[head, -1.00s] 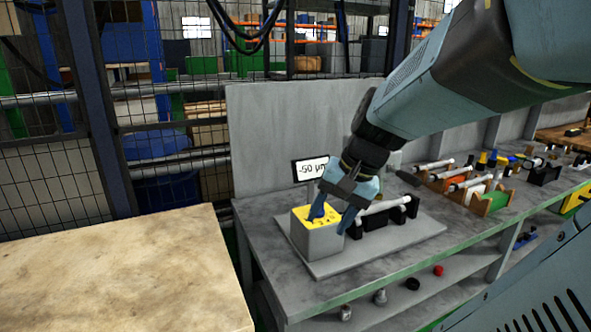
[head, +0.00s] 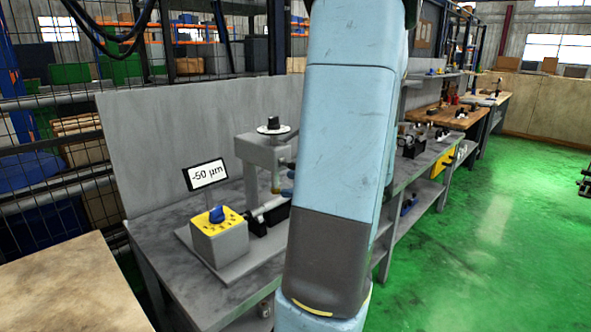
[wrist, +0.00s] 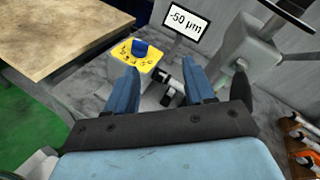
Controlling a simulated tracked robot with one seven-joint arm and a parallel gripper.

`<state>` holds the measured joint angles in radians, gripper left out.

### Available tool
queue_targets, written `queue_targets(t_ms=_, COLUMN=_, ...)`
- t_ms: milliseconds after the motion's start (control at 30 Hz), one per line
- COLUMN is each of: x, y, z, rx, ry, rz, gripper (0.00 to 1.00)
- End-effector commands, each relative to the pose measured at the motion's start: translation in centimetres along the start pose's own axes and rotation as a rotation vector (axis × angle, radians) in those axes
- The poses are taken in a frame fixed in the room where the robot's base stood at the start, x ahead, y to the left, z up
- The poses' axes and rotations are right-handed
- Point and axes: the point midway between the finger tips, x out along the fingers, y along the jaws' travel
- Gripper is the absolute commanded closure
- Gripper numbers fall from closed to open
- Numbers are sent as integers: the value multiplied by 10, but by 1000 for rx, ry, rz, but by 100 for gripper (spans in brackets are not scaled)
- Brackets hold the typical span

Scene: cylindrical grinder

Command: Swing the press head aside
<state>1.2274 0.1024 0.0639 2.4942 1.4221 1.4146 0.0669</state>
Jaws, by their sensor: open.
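The grey press head (head: 262,150) carries a white disc with a black knob on top, and a small brass-coloured tip hangs beneath it. It stands over the bench by a light cylindrical part (head: 268,208) on black supports. In the wrist view the grey press (wrist: 245,48) is at upper right, beyond the right finger. My gripper (wrist: 162,82) is open, with two blue fingers apart and nothing seen held between them. The cylindrical part (wrist: 168,80) shows beyond the gap. In the head view my arm hides most of the gripper and the press's right side.
A grey box with a yellow top and blue knob (head: 217,214) stands left of the press. A display (head: 205,174) behind it reads -50 µm. A grey back panel (head: 140,130) rises behind the bench. A beige table (head: 70,295) is at left; green floor is open at right.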

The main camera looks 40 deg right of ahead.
Motion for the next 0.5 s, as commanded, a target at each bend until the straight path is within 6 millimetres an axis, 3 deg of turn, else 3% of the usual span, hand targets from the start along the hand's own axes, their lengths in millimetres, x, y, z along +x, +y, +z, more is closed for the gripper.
queue_targets(t_ms=100, x=-33, y=-26, z=-29, rx=99, ry=-16, rz=-174, gripper=47)
queue_targets(t_ms=300, x=-74, y=-49, z=-58, rx=185, ry=-35, rz=-366, gripper=47)
queue_targets(t_ms=500, x=-83, y=-57, z=-67, rx=207, ry=-41, rz=-424, gripper=47)
